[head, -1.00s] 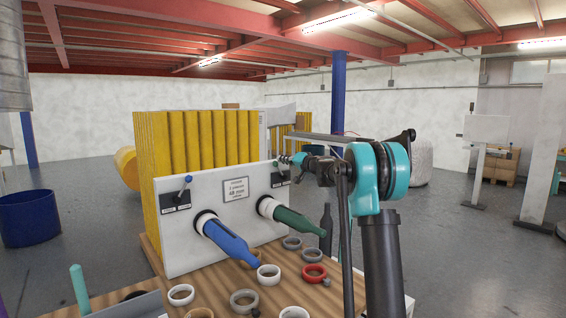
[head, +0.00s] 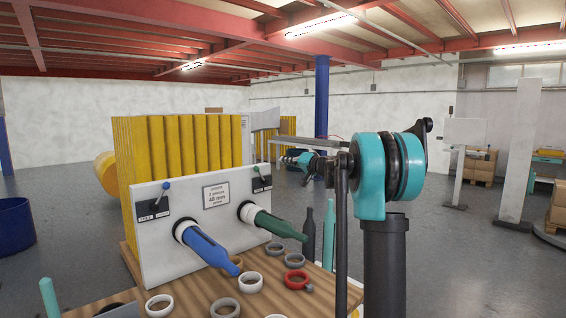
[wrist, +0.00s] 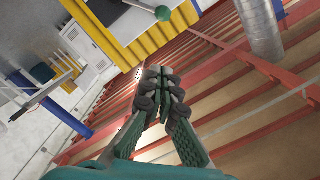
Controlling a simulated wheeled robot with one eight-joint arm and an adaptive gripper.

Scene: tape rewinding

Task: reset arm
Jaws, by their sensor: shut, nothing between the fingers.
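My gripper (head: 284,160) is at the end of my teal and black arm (head: 376,176), to the right of the white panel's upper right corner. In the wrist view my gripper (wrist: 160,82) has its fingertips together with nothing between them. The white panel (head: 154,240) carries a left switch with a blue knob (head: 166,186) and a right switch with a green knob (head: 257,169). The green knob also shows in the wrist view (wrist: 162,13), apart from the fingers.
Yellow ribbed material (head: 185,150) stands behind the panel. Open floor lies to the right.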

